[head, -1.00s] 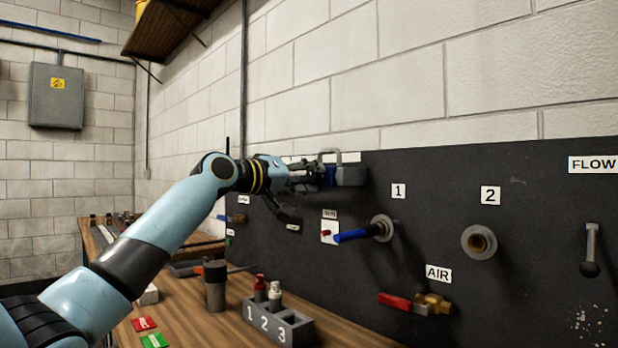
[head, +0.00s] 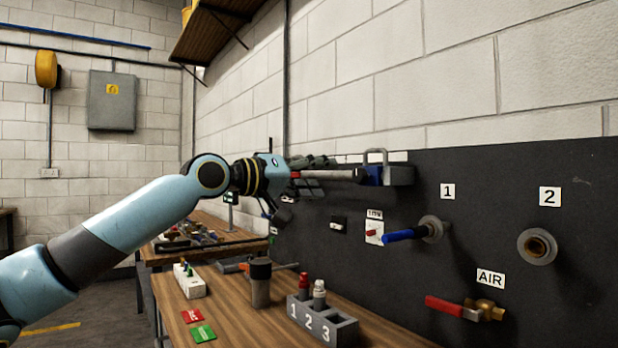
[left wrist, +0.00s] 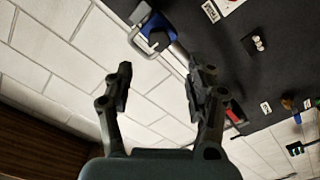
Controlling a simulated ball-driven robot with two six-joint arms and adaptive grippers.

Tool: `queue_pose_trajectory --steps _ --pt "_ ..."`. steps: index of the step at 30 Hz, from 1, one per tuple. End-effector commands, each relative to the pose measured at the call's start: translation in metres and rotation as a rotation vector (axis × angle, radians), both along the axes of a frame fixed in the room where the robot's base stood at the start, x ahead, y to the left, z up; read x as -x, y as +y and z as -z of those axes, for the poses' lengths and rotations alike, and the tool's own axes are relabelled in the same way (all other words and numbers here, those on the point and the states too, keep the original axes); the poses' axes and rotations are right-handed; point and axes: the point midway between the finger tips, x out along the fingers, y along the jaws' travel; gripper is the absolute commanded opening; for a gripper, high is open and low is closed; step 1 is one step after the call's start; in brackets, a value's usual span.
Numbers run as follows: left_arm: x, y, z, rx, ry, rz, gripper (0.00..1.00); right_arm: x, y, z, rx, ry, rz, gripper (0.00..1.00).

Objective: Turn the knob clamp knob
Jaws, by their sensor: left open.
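A fixture with a blue body (head: 372,175) and a grey bent loop sits at the upper left of the dark panel. A silver rod (head: 335,175) runs left from it to a small red end. I cannot tell which part is the clamp knob. My left gripper (head: 312,163) is by the rod in the head view, left of the blue body. In the left wrist view the two fingers (left wrist: 158,82) are apart with only wall between them. The blue body (left wrist: 158,38) is beyond the tips, and the right finger hides part of the rod. My right gripper is not in view.
On the panel (head: 480,210) are a blue-handled valve (head: 410,234), a round port (head: 537,246) and a red-handled AIR valve (head: 465,308). On the bench below stand a numbered holder (head: 325,325) with bottles and a dark cup (head: 260,283). A shelf (head: 215,30) hangs above.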

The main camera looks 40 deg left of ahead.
Motion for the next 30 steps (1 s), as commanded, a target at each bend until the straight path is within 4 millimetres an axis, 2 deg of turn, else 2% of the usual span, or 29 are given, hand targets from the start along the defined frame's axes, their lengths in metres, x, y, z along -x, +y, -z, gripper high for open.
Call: queue_pose_trajectory --steps 3,9,30 --pt "0.012 0.006 0.001 -0.006 0.002 -0.004 0.56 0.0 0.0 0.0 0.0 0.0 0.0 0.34" --pt "0.022 0.007 0.0 0.0 0.001 0.001 0.56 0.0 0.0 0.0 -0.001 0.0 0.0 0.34" --pt "0.022 0.008 0.0 0.001 0.0 0.001 0.56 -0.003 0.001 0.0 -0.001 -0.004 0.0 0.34"
